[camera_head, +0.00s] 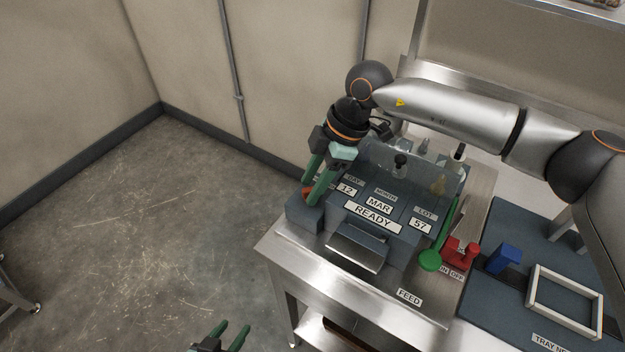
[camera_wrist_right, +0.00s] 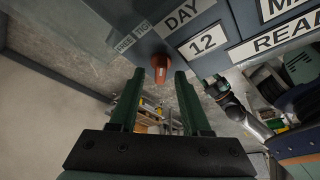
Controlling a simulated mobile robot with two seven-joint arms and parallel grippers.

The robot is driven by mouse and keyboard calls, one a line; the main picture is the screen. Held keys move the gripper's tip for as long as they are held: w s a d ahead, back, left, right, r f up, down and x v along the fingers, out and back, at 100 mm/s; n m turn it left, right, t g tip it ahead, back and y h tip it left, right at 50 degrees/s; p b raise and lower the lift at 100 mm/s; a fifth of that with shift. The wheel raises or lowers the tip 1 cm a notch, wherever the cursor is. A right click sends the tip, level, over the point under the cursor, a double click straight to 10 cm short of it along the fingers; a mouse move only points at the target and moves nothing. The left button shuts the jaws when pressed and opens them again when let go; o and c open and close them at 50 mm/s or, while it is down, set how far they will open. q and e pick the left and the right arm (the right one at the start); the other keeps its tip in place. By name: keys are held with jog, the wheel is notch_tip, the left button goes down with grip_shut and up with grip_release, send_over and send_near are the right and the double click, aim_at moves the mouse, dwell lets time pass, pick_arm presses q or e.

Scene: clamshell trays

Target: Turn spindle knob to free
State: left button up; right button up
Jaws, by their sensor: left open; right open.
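The orange-red spindle knob (camera_wrist_right: 161,66) shows in the right wrist view on the side of the grey-blue machine. FREE (camera_wrist_right: 124,44) and TIGHT (camera_wrist_right: 143,29) labels are printed near it, the second partly cut short. I cannot tell which one the knob points to. In the head view the knob (camera_head: 305,190) is mostly hidden by my right gripper. My right gripper (camera_head: 311,192) is open at the machine's left side, and its green fingers stand either side of the knob in the wrist view (camera_wrist_right: 159,77). I cannot tell whether they touch it. My left gripper (camera_head: 232,336) is open and empty over the floor, low in the head view.
The machine (camera_head: 405,215) carries DAY, MONTH, LOT and READY plates and stands on a steel table (camera_head: 295,245). A green lever (camera_head: 430,260) and red switch (camera_head: 460,252) are at its right. A blue block (camera_head: 503,257) and white frame (camera_head: 565,300) lie further right. Open floor lies left.

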jog(key=shift+f, duration=0.15)
jog(key=shift+c, duration=0.4)
grip_shut()
